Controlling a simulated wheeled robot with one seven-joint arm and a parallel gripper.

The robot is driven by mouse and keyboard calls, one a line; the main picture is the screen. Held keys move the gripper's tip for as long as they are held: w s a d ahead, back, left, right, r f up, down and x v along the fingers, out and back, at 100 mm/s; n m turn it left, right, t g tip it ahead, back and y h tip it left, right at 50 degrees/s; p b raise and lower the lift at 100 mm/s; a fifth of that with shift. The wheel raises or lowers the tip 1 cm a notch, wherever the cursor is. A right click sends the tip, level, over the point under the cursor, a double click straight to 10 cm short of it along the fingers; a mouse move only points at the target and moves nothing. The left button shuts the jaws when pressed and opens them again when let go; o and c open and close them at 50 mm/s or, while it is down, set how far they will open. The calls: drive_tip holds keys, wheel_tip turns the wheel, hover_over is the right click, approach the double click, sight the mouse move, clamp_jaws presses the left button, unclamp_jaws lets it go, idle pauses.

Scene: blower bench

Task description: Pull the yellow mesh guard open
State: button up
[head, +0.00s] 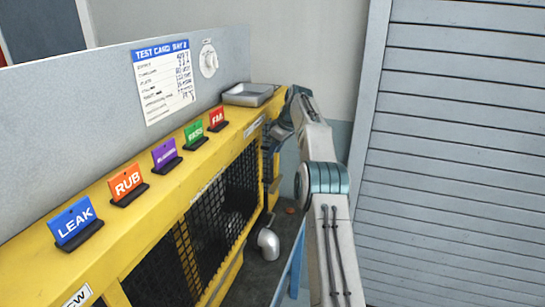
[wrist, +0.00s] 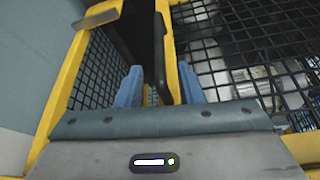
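The yellow mesh guard (head: 232,192) shows in the head view as black mesh in a yellow frame along the bench front. In the wrist view, yellow framing (wrist: 172,50) runs upright with black mesh on both sides. A dark upright bar (wrist: 158,50) stands beside this framing. My gripper (wrist: 158,82) has its two blue fingers apart, one on each side of the dark bar and yellow framing. I cannot tell whether either finger touches them. In the head view my arm reaches to the bench's far end, and the fingertips cannot be made out.
A grey metal tray (head: 249,95) sits on the far end of the bench top. Coloured signs, such as the LEAK sign (head: 75,221), line the top. A slatted wall (head: 460,160) stands to the right.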

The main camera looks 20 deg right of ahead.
drive_tip(key=v, duration=0.3)
drive_tip(key=shift+s+r, duration=0.1)
drive_tip(key=shift+r, duration=0.2)
drive_tip(key=shift+c, duration=0.5)
